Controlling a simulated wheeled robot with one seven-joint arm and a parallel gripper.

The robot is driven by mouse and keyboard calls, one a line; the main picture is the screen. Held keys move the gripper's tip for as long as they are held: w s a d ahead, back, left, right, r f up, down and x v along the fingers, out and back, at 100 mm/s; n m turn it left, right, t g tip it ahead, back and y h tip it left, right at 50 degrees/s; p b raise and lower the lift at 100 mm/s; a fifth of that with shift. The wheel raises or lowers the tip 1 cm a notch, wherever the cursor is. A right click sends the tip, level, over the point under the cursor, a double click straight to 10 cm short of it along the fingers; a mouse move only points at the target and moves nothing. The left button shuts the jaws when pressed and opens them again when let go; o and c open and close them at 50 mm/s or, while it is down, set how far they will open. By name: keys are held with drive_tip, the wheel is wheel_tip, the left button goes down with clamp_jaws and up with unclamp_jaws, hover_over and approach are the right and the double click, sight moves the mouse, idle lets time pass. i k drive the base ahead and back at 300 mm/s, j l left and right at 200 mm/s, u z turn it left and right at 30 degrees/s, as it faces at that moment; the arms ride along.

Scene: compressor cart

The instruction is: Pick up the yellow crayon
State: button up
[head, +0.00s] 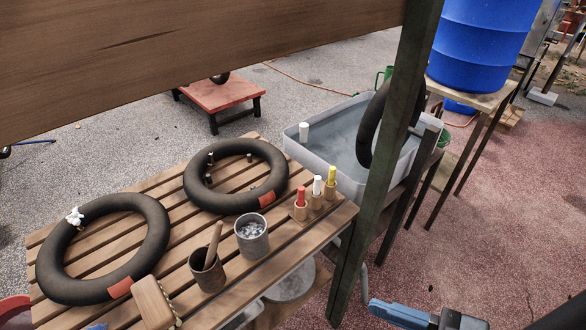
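The yellow crayon (332,175) stands upright in a small wooden holder (328,191) at the right end of the slatted table. It is the rightmost of three upright crayons, past a white one (317,185) and a red one (301,196). Only its upper part shows above the holder. A blue and black part, seemingly my gripper (405,314), is at the bottom right edge, well apart from the crayon. It is cut off by the frame, and I cannot tell whether it is open or shut.
A dark post (380,200) rises just right of the crayons. A grey water tub (350,191) stands behind. A wooden beam (200,50) crosses the top.

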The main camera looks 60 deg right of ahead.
sight(332, 168)
drive_tip(key=l+z, duration=0.45)
drive_tip(key=l, duration=2.7)
